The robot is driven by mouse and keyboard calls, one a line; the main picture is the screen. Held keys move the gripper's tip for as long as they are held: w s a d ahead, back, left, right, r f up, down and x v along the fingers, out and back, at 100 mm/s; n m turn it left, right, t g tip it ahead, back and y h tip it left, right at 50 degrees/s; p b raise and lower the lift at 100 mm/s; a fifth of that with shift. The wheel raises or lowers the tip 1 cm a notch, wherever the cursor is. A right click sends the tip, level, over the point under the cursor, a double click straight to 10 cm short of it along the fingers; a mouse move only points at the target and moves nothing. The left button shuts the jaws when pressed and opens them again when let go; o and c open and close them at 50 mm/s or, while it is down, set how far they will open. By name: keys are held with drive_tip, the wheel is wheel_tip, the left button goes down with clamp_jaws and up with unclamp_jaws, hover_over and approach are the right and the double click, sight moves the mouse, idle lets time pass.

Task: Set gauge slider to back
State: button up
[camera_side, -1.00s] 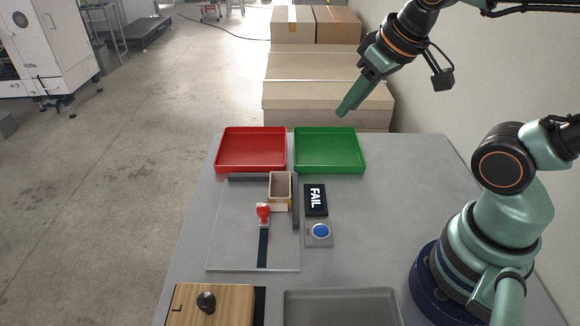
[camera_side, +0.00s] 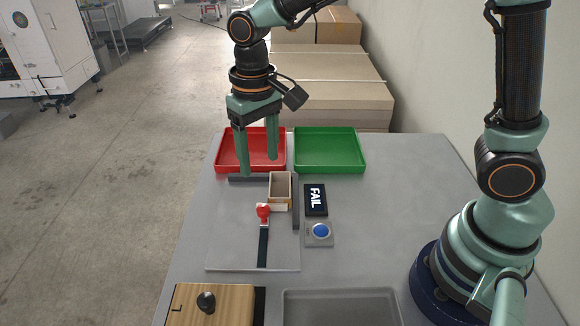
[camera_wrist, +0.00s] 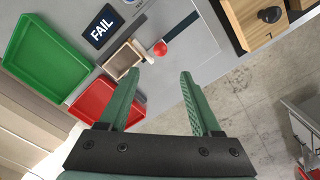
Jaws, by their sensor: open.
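The gauge slider has a red knob (camera_side: 263,211) and stands at the back end of a dark slot (camera_side: 263,248) in a pale plate (camera_side: 230,240). The slider's pale block touches or nearly touches a small open tan box (camera_side: 280,188) behind it. In the wrist view the red knob (camera_wrist: 160,48) shows beside the box (camera_wrist: 122,57). My gripper (camera_side: 258,166) is open and empty, fingers pointing down, above the red tray and the plate's back edge. In the wrist view my gripper's fingers (camera_wrist: 158,82) are spread apart, with nothing between them.
A red tray (camera_side: 222,166) and a green tray (camera_side: 329,169) stand at the back. Dark fence bars (camera_side: 296,215) edge the plate. A FAIL display (camera_side: 315,200) and a blue button (camera_side: 320,231) lie right. A wooden box with a black knob (camera_side: 206,301) and a grey tray (camera_side: 340,293) are in front.

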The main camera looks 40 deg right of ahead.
sight(263, 207)
wheel_tip(263, 207, down, 12)
drive_tip(key=shift+f, duration=0.1)
idle(0.5)
clamp_jaws()
idle(1.3)
